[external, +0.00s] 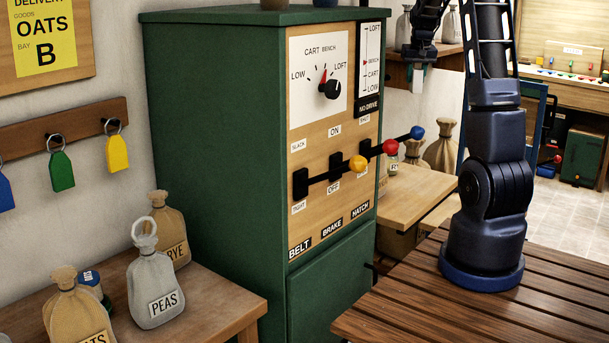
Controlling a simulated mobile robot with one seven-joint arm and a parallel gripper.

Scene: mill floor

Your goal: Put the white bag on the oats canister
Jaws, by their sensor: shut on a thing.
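My gripper (418,62) hangs at the upper right, in front of a dark wooden shelf. It is shut on a small, narrow pale thing (417,82) that points down; I cannot tell from this view whether it is the white bag. A pale grey-white bag (155,285) labelled PEAS, with a ring on top, stands upright on the left bench, far from my gripper. No canister with a readable oats label is visible. A tan sack with a partly cut-off label (78,305) and a small dark jar with a blue lid (91,283) stand beside the PEAS bag.
A tall green cabinet (215,150) with a dial and levers with coloured knobs stands between the left bench (222,298) and my arm. A RYE sack (168,225) is behind the PEAS bag. Several sacks stand near a low wooden table (410,196). A slatted table (400,318) is in front.

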